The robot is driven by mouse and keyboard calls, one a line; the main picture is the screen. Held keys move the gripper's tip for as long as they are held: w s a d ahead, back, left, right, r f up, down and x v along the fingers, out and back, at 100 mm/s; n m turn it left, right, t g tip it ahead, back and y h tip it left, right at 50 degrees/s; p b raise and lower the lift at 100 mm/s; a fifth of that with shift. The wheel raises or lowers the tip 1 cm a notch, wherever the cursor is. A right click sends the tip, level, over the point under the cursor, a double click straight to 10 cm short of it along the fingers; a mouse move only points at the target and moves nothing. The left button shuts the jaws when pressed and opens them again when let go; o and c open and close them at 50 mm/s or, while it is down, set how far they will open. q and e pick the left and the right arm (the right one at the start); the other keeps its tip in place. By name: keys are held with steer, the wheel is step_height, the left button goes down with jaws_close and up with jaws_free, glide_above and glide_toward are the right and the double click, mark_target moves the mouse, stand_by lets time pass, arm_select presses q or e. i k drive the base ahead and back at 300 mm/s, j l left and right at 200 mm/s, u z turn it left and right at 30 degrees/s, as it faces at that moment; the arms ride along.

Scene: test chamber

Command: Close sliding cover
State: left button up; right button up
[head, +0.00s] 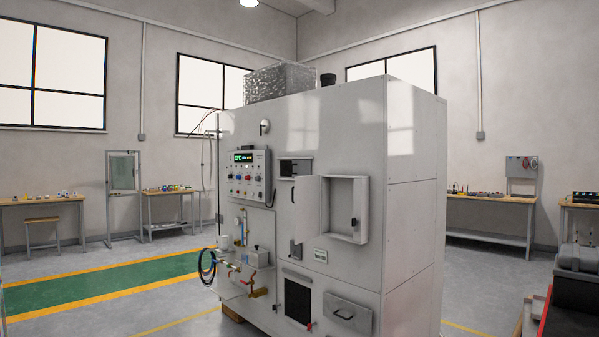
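A large white machine cabinet (414,200) stands in the middle of the head view. Low on its front is a dark rectangular opening (297,302) with a pale panel (297,277) along its upper edge. Higher up is a smaller dark slot (296,167) in a frame. I cannot tell for sure which of these has the sliding cover. A shallow box (345,205) on the front stands open, with its white door (307,205) swung to the left. Neither of my grippers is in view.
A control panel (248,175) and pipes with valves (245,270) stick out at the front left. A panel with a handle (347,314) is at the lower right. Benches line the walls. A green floor lane (120,285) at the left is clear.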

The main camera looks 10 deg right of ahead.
mark_target(298, 167)
steer(key=i+l+z, duration=0.1)
steer(key=l, duration=0.25)
steer(key=i+l, duration=0.25)
steer(key=i+l+z, duration=0.15)
steer(key=l, duration=0.25)
steer(key=i+l+u, duration=0.1)
steer(key=i+l, duration=0.15)
steer(key=i, duration=0.25)
steer(key=i+l, duration=0.3)
steer(key=i, duration=0.2)
steer(key=i+l+u, duration=0.15)
steer(key=i, duration=0.3)
steer(key=i+j+u, duration=0.1)
steer(key=i+u, duration=0.2)
steer(key=i, duration=0.25)
steer(key=i+u, duration=0.35)
steer(key=i, duration=0.2)
steer(key=i+l+u, duration=0.3)
steer(key=i, duration=0.25)
steer(key=i+j+z, duration=0.15)
steer(key=i, duration=0.3)
steer(key=i+j+z, duration=0.2)
steer(key=i+j, duration=0.2)
steer(key=i+j+z, duration=0.25)
steer(key=z, duration=0.15)
steer(key=i+j+z, duration=0.2)
steer(key=j+z, duration=0.25)
steer(key=i+j+z, duration=0.15)
steer(key=j+z, duration=0.7)
steer(key=i, duration=0.05)
